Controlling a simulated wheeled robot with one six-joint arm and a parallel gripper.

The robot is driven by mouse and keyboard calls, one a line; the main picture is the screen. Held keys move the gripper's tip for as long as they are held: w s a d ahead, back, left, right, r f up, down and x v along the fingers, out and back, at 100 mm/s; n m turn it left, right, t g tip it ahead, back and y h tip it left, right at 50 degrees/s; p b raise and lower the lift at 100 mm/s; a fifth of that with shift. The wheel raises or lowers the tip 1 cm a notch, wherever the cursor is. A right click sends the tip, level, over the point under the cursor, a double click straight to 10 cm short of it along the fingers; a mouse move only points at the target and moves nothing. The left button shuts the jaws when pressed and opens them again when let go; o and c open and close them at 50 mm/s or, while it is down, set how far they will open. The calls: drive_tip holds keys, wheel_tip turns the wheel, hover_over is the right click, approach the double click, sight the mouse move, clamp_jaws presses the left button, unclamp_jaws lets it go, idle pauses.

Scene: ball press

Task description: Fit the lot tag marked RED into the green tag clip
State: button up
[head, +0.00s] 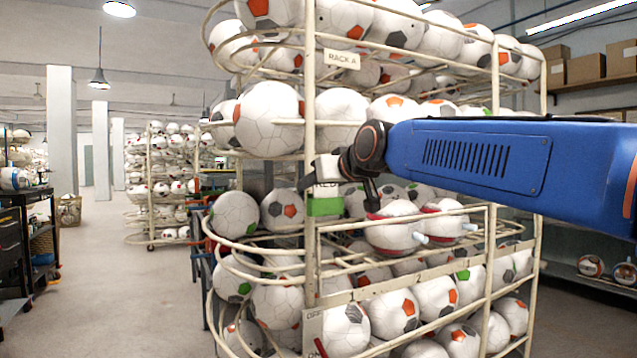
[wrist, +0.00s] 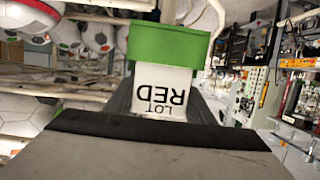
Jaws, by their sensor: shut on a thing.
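The green tag clip (head: 324,207) is on the front post of the ball rack. It also shows in the wrist view (wrist: 165,45) as a wide green bar. The white lot tag marked RED (wrist: 163,92) is held between the dark fingers of my gripper (wrist: 160,103), its print upside down in that view. The tag's far edge meets the clip's edge; I cannot tell whether it is inside the clip. In the head view, my gripper (head: 332,168) is at the post just above the clip, and only part of the tag's lettering shows there.
The rack labelled RACK A (head: 342,59) is full of white balls with coloured patches, and its curved rails stand out around the clip. Two balls with light-blue nozzles (head: 397,227) sit just right of the clip. Open floor (head: 130,295) lies to the left.

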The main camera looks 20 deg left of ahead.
drive_tip(key=shift+f, duration=0.65)
drive_tip(key=o, duration=1.1)
drive_tip(key=v, duration=1.7)
drive_tip(key=shift+s, duration=0.15)
drive_tip(key=shift+r, duration=0.1)
